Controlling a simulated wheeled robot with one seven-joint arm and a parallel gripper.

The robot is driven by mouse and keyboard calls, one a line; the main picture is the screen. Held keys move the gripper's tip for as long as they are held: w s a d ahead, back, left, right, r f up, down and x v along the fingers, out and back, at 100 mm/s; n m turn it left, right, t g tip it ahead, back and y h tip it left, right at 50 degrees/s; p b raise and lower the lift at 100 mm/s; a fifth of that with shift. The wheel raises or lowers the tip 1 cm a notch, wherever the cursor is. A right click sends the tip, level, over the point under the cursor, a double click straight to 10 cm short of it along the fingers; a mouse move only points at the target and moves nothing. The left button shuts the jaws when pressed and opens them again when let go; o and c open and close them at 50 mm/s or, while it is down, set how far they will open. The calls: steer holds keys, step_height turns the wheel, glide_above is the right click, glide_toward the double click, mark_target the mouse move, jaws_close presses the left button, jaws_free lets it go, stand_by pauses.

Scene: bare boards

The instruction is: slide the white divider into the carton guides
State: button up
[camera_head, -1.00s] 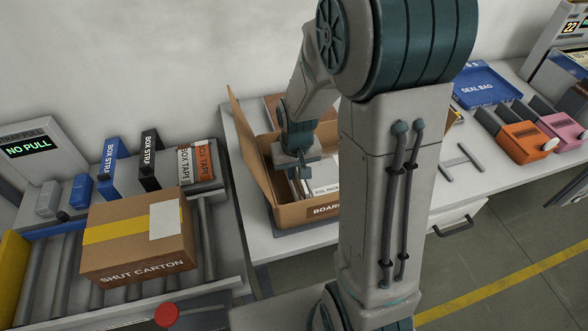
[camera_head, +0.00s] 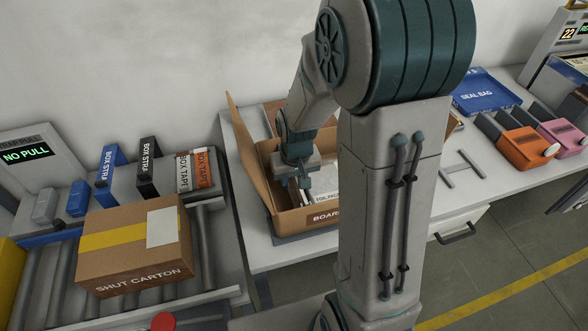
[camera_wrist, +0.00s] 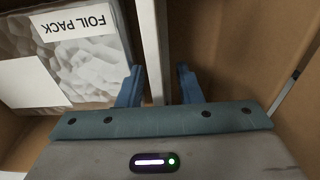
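The white divider (camera_wrist: 151,40) shows in the wrist view as a narrow upright strip inside the open brown carton (camera_head: 288,222). It stands beside the foil pack (camera_wrist: 75,62), which also shows in the head view (camera_head: 326,197). My gripper (camera_wrist: 160,86) is open, with one blue finger on each side of the divider. The divider is close to the left finger, and a gap shows by the right finger. Whether the left finger touches it I cannot tell. In the head view my gripper (camera_head: 303,192) is down inside the carton. The guides and the divider's lower edge are hidden.
The carton's tall flap (camera_head: 245,150) stands up on its left. A shut carton (camera_head: 135,245) sits on rollers at the left. Orange (camera_head: 528,150) and pink bins and a blue seal-bag tray (camera_head: 485,95) are at the right. My arm blocks the carton's right side.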

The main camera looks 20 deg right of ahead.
steer(key=r, duration=0.4)
steer(key=s+r, duration=0.1)
steer(key=r, duration=0.8)
steer(key=shift+s+r+p, duration=0.2)
steer(key=shift+s+p, duration=0.1)
steer(key=shift+s, duration=0.1)
steer(key=s+r+t, duration=0.1)
steer(key=s+r, duration=0.1)
steer(key=s, duration=1)
steer(key=shift+s+a, duration=0.15)
